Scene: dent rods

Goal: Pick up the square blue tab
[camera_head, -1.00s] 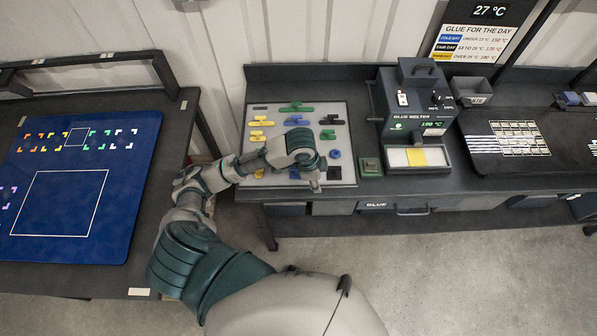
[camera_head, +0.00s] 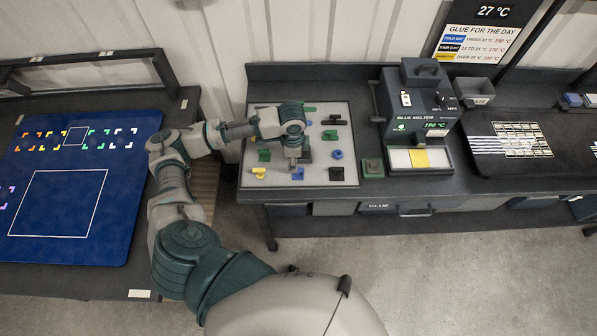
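A light tray board (camera_head: 346,112) on the dark bench holds several coloured tabs. A small blue tab (camera_head: 298,174), roughly square, lies near its front edge. A rounder blue tab (camera_head: 337,155) lies further right. My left gripper (camera_head: 293,168) points down over the board, just behind the front blue tab in the picture. Its fingers are small and partly hidden by the wrist, so I cannot tell whether they are open or touch anything. My arm covers some tabs at the board's back left. My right gripper is out of view.
Yellow (camera_head: 259,172), green (camera_head: 264,155) and black (camera_head: 336,174) tabs lie around the gripper. A small green-topped block (camera_head: 372,168) and the glue melter (camera_head: 414,110) stand to the right. A blue mat (camera_head: 130,180) lies on the left table.

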